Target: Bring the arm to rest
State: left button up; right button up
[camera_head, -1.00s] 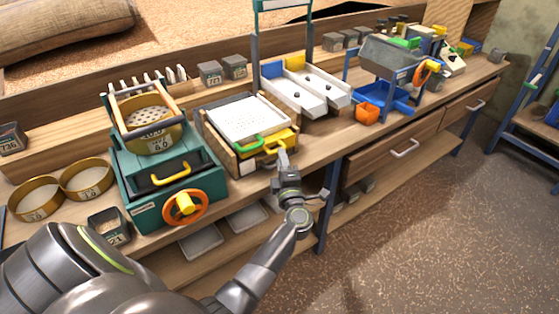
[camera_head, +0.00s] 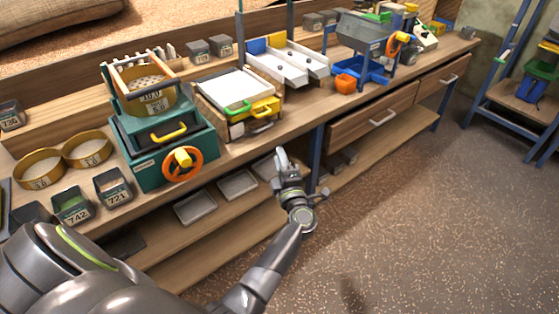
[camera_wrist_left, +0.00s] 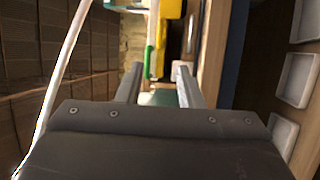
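My left gripper (camera_head: 284,160) is in front of the workbench (camera_head: 300,135), over the floor side of its front edge. In the left wrist view its two fingers (camera_wrist_left: 157,85) stand apart with nothing held between them. Beyond them in that view are a green handle (camera_wrist_left: 150,62) and a yellow part (camera_wrist_left: 170,8), apart from the fingers. The left forearm comes up from the bottom of the head view. My right gripper is not in view.
White trays (camera_head: 237,184) lie on the lower shelf. The floor (camera_head: 400,230) at right is open.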

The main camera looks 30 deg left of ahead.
pick_arm(q)
jog(key=s+d+f+m+g+h, duration=0.1)
jog(key=s+f+m+h, duration=0.4)
jog(key=f, duration=0.5)
jog(key=s+d+f+m+h, duration=0.1)
jog(key=s+f+m+h, duration=0.2)
jog(key=s+f+m, duration=0.55)
jog(key=s+d+f+m+g+h, duration=0.1)
jog(key=f+m+h, duration=0.35)
jog(key=f, duration=0.85)
jog(key=s+a+f+m+g, duration=0.1)
jog(key=s+f, duration=0.4)
jog(key=s, duration=0.7)
jog(key=s+a+f+m+g, duration=0.1)
jog(key=s+f+m+g, duration=0.3)
jog(key=s, duration=0.8)
jog(key=s+a+f+m+g, duration=0.1)
jog(key=s+f+g, duration=0.5)
jog(key=s, duration=0.7)
notch_tip(320, 180, down, 2)
jog(key=shift+a+f+m, duration=0.15)
jog(key=shift+m, duration=0.65)
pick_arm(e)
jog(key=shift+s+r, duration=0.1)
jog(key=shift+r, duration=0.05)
pick_arm(q)
jog(key=shift+w, duration=0.1)
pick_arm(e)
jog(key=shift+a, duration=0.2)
